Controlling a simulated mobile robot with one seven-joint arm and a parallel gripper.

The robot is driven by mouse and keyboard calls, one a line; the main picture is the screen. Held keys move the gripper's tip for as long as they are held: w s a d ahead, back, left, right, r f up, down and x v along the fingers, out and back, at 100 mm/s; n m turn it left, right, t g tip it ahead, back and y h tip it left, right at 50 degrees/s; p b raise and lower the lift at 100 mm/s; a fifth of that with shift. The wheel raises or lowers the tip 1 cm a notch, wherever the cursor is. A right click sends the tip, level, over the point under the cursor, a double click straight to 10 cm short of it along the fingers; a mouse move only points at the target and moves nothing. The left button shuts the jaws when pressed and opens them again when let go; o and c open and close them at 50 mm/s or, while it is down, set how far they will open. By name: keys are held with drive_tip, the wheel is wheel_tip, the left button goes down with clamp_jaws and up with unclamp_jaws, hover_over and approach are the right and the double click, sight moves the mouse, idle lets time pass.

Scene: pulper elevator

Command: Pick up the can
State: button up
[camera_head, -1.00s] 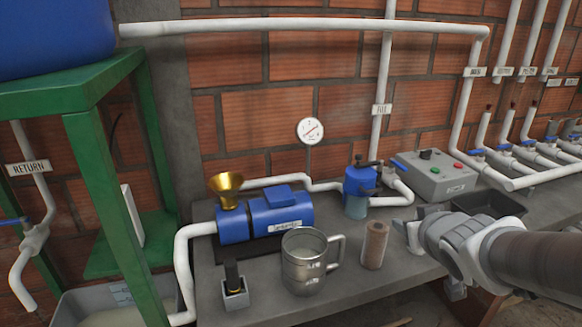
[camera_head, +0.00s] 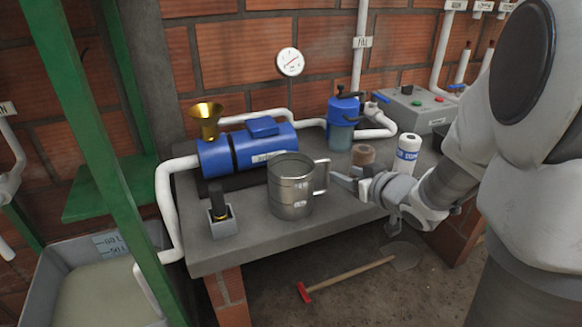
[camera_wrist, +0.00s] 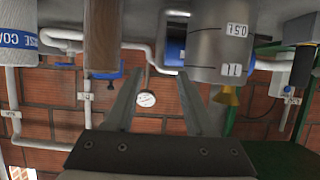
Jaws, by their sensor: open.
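A steel jug-like can (camera_head: 292,195) with a side handle (camera_head: 321,178) stands upright on the grey bench. In the wrist view its marked wall (camera_wrist: 222,45) is at upper right, reading 0.5L and 1L. My gripper (camera_head: 343,178) is just right of the handle at about its height, fingers pointing toward it. In the wrist view its fingers (camera_wrist: 158,95) are spread, with nothing held between them. I cannot tell whether a finger touches the handle. A smaller white can (camera_head: 408,150) with a blue label stands behind my wrist, its lower part hidden.
A brown cylinder (camera_head: 363,155) stands close behind my gripper. A blue pump (camera_head: 222,154) with a brass funnel (camera_head: 207,118) is behind the steel can. A small grey box (camera_head: 223,228) with a black post is left. A red-handled tool (camera_head: 345,279) lies on the floor.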

sight(329, 167)
drive_tip(key=x, duration=0.4)
drive_tip(key=shift+f+b, duration=0.1)
drive_tip(key=shift+b, duration=0.25)
drive_tip(key=b+x, duration=0.1)
drive_tip(key=x, duration=0.4)
drive_tip(key=shift+w+a+f, duration=0.1)
drive_tip(key=shift+w, duration=0.25)
clamp_jaws()
idle(0.6)
